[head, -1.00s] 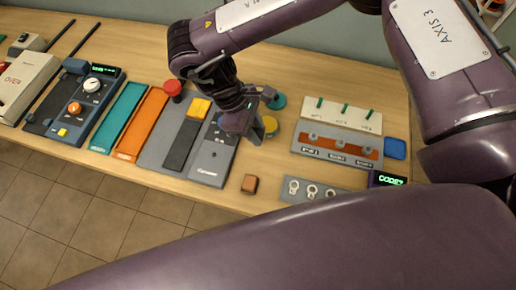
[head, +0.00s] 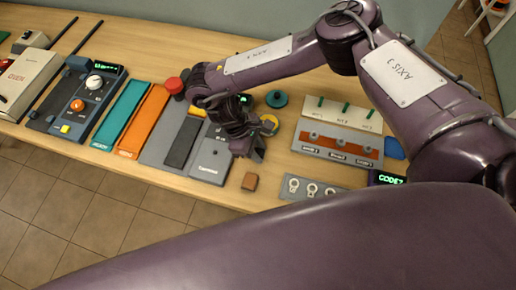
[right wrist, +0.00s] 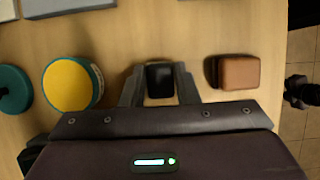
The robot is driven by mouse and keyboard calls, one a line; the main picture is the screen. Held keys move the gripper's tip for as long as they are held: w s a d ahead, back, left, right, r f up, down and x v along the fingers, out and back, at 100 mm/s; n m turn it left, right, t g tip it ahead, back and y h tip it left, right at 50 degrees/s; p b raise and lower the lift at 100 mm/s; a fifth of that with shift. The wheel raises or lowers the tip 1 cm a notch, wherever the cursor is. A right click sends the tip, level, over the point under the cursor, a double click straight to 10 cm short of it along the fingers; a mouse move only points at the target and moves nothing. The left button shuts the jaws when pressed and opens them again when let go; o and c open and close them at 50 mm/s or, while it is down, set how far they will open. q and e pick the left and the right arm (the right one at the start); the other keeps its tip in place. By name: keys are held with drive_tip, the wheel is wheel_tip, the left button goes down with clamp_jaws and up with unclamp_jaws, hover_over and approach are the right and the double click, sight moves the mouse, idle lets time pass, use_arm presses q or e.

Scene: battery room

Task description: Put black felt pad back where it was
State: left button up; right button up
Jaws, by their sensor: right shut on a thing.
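My right gripper (head: 257,153) is over the table near its front edge, between the yellow-topped disc and the brown block. In the right wrist view, its two fingers (right wrist: 160,85) are closed around a small black piece, which looks like the black felt pad (right wrist: 160,79). I cannot tell whether the pad touches the table. In the head view the pad is not clear, being small and dark among the fingers. My left gripper is not in view.
A brown block (head: 250,181) lies close to the gripper on the front-edge side; it also shows in the right wrist view (right wrist: 239,72). A yellow-topped disc (head: 269,122) and a teal disc (head: 276,99) stand behind. Grey panels (head: 209,160) lie left, a switch rack (head: 337,143) right.

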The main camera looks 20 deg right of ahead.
drive_tip(key=shift+f, duration=0.15)
drive_tip(key=o, duration=0.9)
drive_tip(key=b+v, duration=0.1)
drive_tip(key=v, duration=1.1)
drive_tip(key=shift+w, duration=0.15)
